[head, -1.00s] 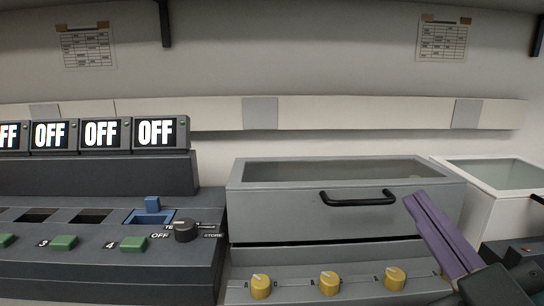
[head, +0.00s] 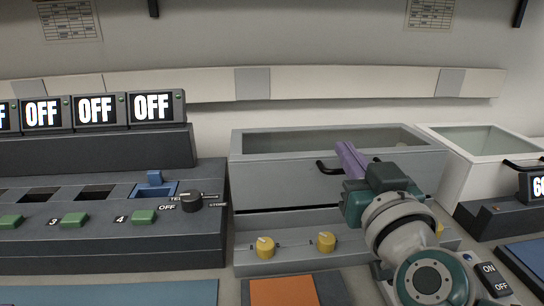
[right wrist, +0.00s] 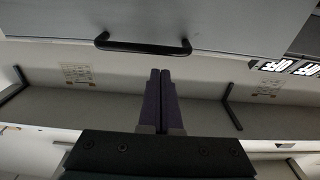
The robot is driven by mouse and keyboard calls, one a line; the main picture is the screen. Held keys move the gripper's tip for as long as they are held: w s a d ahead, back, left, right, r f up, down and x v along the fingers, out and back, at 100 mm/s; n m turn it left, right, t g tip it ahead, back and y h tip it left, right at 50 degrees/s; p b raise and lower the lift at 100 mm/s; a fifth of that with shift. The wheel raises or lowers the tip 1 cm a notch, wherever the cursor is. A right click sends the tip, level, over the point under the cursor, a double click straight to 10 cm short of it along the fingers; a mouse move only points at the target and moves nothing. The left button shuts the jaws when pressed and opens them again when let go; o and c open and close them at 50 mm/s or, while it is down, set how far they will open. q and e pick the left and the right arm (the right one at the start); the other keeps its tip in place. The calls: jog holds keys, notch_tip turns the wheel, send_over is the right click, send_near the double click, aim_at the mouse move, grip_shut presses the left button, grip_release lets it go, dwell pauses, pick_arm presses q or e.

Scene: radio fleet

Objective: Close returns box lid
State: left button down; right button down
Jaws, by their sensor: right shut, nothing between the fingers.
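A grey box (head: 285,178) with a dark window in its top and a black bar handle (head: 326,168) on its front stands in the middle of the head view. A white box (head: 453,172) with a glazed top stands to its right. No label shows which is the returns box. My right gripper (head: 347,152), with purple fingers, is shut and empty in front of the grey box, hiding part of its handle. In the right wrist view the shut fingers (right wrist: 160,75) point toward the handle (right wrist: 143,46), apart from it in the picture. My left gripper is out of view.
Yellow knobs (head: 326,241) line the panel below the grey box. A dark console (head: 120,225) with green buttons and OFF screens stands at left. A dark unit with a display (head: 500,217) is at right. An orange pad (head: 283,291) lies in front.

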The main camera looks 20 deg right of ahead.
aim_at(343, 173)
jog(key=shift+s+f, duration=0.25)
jog(key=shift+f, duration=0.55)
jog(key=f+b, duration=0.1)
jog(key=b, duration=0.1)
jog(key=f+b, duration=0.1)
jog(key=b, duration=0.1)
jog(key=shift+s+a+f+t, duration=0.1)
jog(key=shift+s+a+t, duration=0.05)
jog(key=shift+s+t, duration=0.2)
jog(key=shift+s+b, duration=0.15)
jog(key=shift+b, duration=0.15)
